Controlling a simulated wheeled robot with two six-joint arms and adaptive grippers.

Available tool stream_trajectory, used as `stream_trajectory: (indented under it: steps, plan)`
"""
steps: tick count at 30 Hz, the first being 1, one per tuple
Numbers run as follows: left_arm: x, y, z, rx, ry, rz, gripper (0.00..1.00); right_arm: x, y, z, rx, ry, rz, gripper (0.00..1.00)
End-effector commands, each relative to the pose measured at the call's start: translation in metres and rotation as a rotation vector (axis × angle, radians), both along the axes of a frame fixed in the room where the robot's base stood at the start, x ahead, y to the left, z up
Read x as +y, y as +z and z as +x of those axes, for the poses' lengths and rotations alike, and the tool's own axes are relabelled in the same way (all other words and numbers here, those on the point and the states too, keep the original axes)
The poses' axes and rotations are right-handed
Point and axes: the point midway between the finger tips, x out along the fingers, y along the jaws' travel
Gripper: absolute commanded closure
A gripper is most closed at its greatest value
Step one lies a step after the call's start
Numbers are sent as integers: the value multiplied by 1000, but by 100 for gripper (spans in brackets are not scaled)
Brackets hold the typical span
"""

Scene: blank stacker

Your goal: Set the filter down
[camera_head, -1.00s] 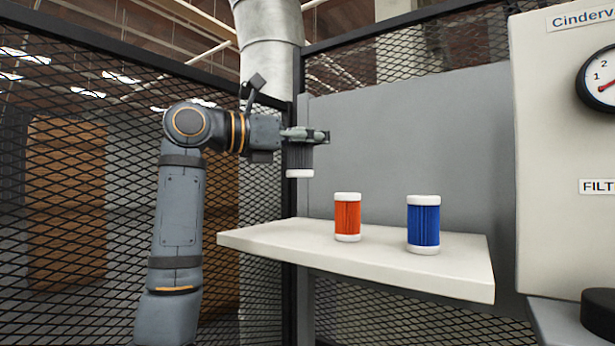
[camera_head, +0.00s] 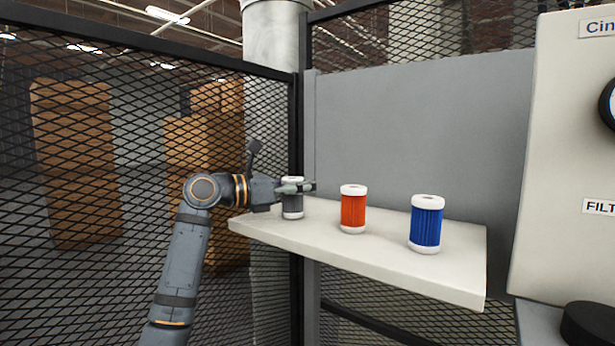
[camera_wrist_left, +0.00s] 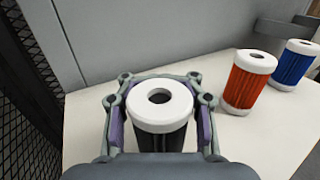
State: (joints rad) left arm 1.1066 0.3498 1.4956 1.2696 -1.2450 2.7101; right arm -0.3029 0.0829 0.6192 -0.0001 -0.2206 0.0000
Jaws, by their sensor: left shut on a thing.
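In the left wrist view the filter's white top cap with a dark hole (camera_wrist_left: 160,105) shows between the two fingers (camera_wrist_left: 160,130). Its lower end appears at the shelf surface, though I cannot tell whether it bears on it. An orange filter (camera_head: 353,210) and a blue filter (camera_head: 426,225) stand upright to its right. My right gripper is not in view.
A grey panel (camera_head: 420,140) stands behind the shelf. A mesh fence (camera_head: 130,180) runs along the left. A pale machine cabinet (camera_head: 570,160) stands at the right. The shelf's front strip is bare.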

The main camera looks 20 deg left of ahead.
Motion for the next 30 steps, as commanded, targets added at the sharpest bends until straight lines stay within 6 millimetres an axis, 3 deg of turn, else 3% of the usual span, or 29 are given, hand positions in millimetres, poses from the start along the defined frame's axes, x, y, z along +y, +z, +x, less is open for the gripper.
stream_trajectory:
  steps: [10, 11, 19, 29, 30]
  plan:
    - [0, -4, 0, -1, -1, 0, 100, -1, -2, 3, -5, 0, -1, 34]
    - [0, -3, 0, -1, -1, 0, 71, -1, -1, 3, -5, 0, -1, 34]
    - [0, -3, 0, -1, 0, 0, 36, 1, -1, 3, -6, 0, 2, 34]
    - [0, 1, 0, -1, -1, 0, 36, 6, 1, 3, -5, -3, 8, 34]
    - [3, -3, -3, -2, 1, 1, 36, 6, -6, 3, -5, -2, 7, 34]
